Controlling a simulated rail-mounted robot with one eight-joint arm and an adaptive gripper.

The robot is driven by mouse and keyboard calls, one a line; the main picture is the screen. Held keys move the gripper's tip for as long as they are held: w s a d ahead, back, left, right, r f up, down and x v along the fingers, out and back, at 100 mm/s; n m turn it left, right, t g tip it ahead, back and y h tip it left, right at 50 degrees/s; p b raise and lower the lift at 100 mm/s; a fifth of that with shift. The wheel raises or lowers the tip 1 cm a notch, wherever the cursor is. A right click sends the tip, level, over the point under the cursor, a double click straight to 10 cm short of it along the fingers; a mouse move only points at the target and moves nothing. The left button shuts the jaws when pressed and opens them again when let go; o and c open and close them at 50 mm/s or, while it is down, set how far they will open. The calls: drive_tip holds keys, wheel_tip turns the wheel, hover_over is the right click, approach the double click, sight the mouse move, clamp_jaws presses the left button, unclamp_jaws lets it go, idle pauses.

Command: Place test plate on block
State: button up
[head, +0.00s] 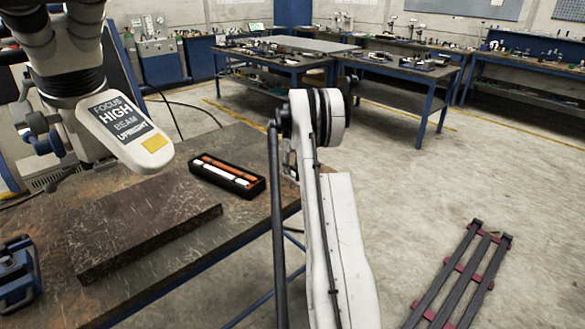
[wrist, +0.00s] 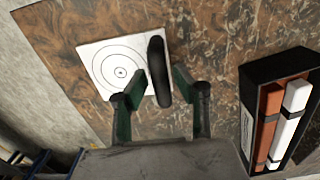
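The test plate (wrist: 105,62), a white square with black concentric circles, lies on the brown bench top in the wrist view. A dark upright handle-like loop (wrist: 158,72) stands at its right side. My gripper (wrist: 156,82) is open, with its green fingers apart on either side of the loop. I cannot tell whether either finger touches it. In the head view my arm hides the gripper, and the plate does not show. The block (head: 145,225), a thick dark brown slab, lies flat on the bench under the microscope head, with its top bare.
A black case (head: 227,178) with orange and white rods lies near the block; it also shows close right of my gripper in the wrist view (wrist: 272,62). The microscope head (head: 120,130) overhangs the block. A blue device (head: 17,270) stands at the left.

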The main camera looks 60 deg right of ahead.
drive_tip(key=shift+r, duration=0.1)
wheel_tip(320, 180, up, 13)
drive_tip(key=shift+a, duration=0.15)
drive_tip(key=shift+o, duration=1.3)
drive_tip(key=shift+r, duration=0.2)
drive_tip(key=shift+s, duration=0.1)
drive_tip(key=s+d+f+t+y+b, duration=0.1)
drive_tip(key=s+d+f+t+b, duration=0.15)
drive_tip(key=s+t, duration=0.3)
drive_tip(key=shift+g, duration=0.35)
drive_tip(key=x, duration=0.5)
drive_tip(key=a+x, duration=0.1)
drive_tip(key=x, duration=0.1)
drive_tip(key=shift+w+a+f+b, duration=0.1)
drive_tip(key=shift+w+f+b, duration=0.05)
drive_tip(key=shift+w+b, duration=0.15)
drive_tip(key=shift+s+x, duration=0.15)
drive_tip(key=shift+x, duration=1.15)
drive_tip(key=shift+s+x, duration=0.1)
drive_tip(key=shift+x, duration=1.2)
drive_tip(key=shift+a+f, duration=0.1)
